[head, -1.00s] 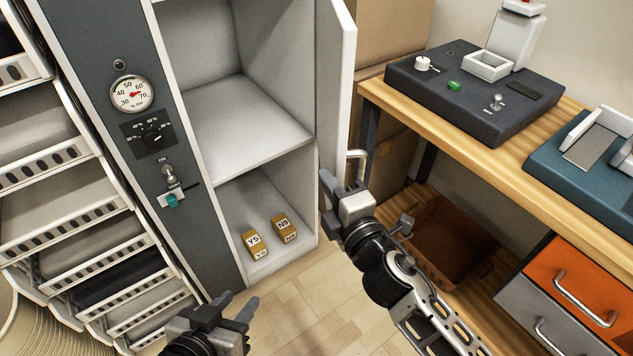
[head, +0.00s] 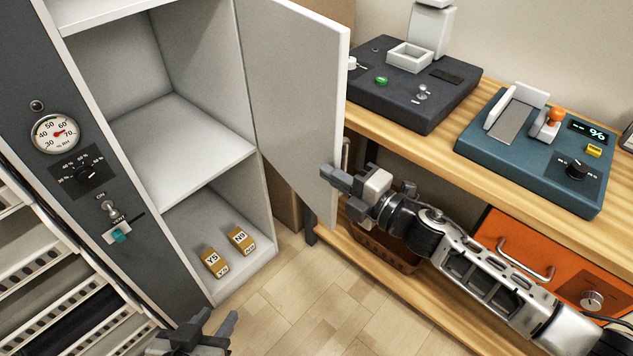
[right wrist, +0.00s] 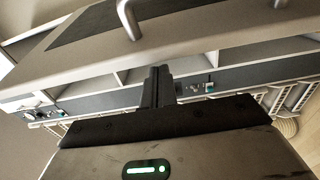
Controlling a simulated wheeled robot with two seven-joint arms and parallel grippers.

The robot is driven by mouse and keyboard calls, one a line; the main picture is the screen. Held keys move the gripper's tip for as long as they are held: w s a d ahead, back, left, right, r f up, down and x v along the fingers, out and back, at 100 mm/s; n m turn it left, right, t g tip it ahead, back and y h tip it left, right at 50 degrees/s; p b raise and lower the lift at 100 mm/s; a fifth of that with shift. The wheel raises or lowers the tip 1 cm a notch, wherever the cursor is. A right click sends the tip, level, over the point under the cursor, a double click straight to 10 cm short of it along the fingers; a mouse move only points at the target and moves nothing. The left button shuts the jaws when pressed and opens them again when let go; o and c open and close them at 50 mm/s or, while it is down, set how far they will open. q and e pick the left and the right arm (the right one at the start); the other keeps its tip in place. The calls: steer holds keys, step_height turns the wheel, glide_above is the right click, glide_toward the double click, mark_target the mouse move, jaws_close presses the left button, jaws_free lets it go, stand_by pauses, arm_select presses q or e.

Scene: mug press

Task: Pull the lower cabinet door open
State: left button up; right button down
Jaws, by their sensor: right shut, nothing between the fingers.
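The white cabinet door (head: 295,90) stands swung out to the right of the open cabinet (head: 185,150). Its inner face shows in the head view. The door's bar handle (head: 346,152) is mostly hidden behind the door edge; it shows at the top of the right wrist view (right wrist: 128,20). My right gripper (head: 337,179) is shut and empty at the door's lower free edge, overlapping its inner face; I cannot tell if it touches. Its closed fingers also show in the right wrist view (right wrist: 158,85). My left gripper (head: 215,328) is open and empty, low in front of the cabinet.
Two labelled tan blocks, Y5 (head: 214,262) and N9 (head: 240,240), stand in the lower compartment. A wooden bench (head: 400,150) with dark and teal devices is on the right, with an orange drawer (head: 520,250) below. The wood floor (head: 320,310) ahead is clear.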

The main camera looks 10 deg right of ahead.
steer(key=shift+w+d, duration=0.25)
steer(key=shift+d, duration=0.15)
steer(key=s+d, duration=0.4)
steer(key=s, duration=0.5)
steer(key=s+f+m+g+h, duration=0.2)
steer(key=s+f+m+h, duration=0.6)
steer(key=m, duration=1.6)
steer(key=s+f, duration=0.3)
steer(key=s, duration=0.1)
steer(key=shift+s+g+h, duration=0.25)
steer(key=shift+g+h, duration=0.05)
steer(key=shift+g, duration=0.1)
